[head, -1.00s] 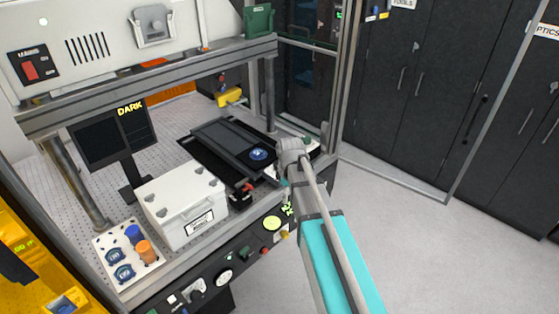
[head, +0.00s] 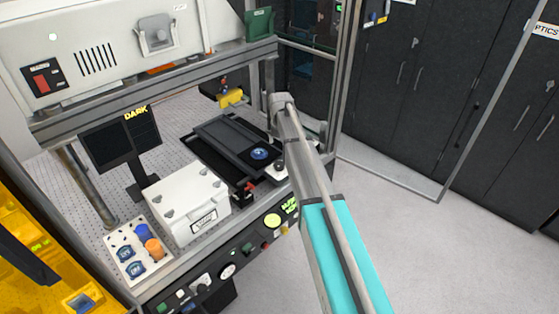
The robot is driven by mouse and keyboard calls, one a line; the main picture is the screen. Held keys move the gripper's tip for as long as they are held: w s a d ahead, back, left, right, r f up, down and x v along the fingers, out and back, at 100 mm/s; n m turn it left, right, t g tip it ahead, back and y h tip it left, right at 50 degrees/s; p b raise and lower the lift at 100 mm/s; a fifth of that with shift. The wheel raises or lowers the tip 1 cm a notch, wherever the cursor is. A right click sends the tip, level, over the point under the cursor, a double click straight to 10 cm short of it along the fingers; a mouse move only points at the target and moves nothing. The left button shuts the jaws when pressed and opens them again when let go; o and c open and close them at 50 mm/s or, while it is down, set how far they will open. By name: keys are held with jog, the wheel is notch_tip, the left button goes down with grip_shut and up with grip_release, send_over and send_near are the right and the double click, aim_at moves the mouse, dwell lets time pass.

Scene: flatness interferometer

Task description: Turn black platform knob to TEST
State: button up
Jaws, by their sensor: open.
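The front control panel of the bench (head: 236,262) runs along the lower edge of the instrument. A dark knob on a pale plate (head: 203,283) sits on its left part; its lettering and pointer are too small to read, so I cannot tell whether it is the platform knob or where it points. My arm reaches up from the bottom right, and its wrist (head: 280,101) is above the right side of the bench, well away from that knob. My gripper's fingers cannot be made out; the arm hides that area.
On the bench are a white lidded box (head: 186,205), a tray with blue and orange pieces (head: 138,262), a black platform (head: 221,148) with a blue disc (head: 259,154), and a monitor reading DARK (head: 122,139). The panel also holds a lit yellow button (head: 272,220). Floor at right is clear.

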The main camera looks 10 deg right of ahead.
aim_at(279, 164)
jog(key=w+n, duration=0.1)
jog(key=w+r+n, duration=0.1)
jog(key=shift+w+r+p, duration=0.1)
jog(key=shift+w+p, duration=0.2)
jog(key=shift+w, duration=0.1)
notch_tip(279, 164, down, 14)
jog(key=b, duration=1.3)
jog(key=shift+r+b, duration=0.1)
jog(key=shift+b, duration=0.3)
dwell(0.3)
jog(key=c, duration=1.1)
